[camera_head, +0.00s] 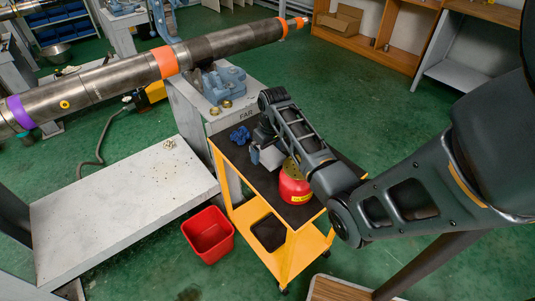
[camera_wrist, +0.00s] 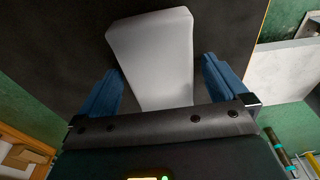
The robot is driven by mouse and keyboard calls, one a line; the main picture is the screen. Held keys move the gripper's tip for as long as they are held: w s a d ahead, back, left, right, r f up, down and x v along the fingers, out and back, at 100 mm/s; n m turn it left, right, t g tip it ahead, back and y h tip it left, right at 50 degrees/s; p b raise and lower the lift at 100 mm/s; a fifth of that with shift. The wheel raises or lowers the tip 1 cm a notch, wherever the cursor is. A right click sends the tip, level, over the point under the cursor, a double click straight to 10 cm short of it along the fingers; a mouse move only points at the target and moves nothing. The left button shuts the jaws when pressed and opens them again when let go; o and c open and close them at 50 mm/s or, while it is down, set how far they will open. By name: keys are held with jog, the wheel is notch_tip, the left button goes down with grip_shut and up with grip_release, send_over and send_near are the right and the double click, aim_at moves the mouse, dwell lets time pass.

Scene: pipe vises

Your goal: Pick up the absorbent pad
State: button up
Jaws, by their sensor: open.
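The absorbent pad is a light grey-white block (camera_wrist: 152,45) on the dark top of the yellow cart in the wrist view. It widens towards its far end. My gripper (camera_wrist: 160,75) is open, with one blue finger to the left of the pad and one to the right. Gaps show on both sides, and neither finger visibly touches it. I cannot tell how far the fingertips are above the cart top. In the head view the pad (camera_head: 270,157) shows as a small grey patch beside my arm, which hides much of my gripper.
The yellow cart (camera_head: 239,213) also carries a red can (camera_head: 293,188) close beside my arm and a crumpled blue item (camera_head: 241,135). A red bin (camera_head: 208,236) stands on the floor left of the cart.

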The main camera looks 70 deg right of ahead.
aim_at(267, 150)
jog(key=shift+f, duration=0.15)
jog(key=c, duration=1)
jog(key=shift+c, duration=0.2)
notch_tip(267, 150, up, 4)
jog(key=shift+w+r, duration=0.1)
jog(key=shift+r, duration=0.05)
jog(key=s+d+r, duration=0.2)
jog(key=s+r, duration=0.4)
jog(key=s, duration=0.5)
jog(key=shift+s+r+b, duration=0.3)
jog(key=shift+r, duration=0.1)
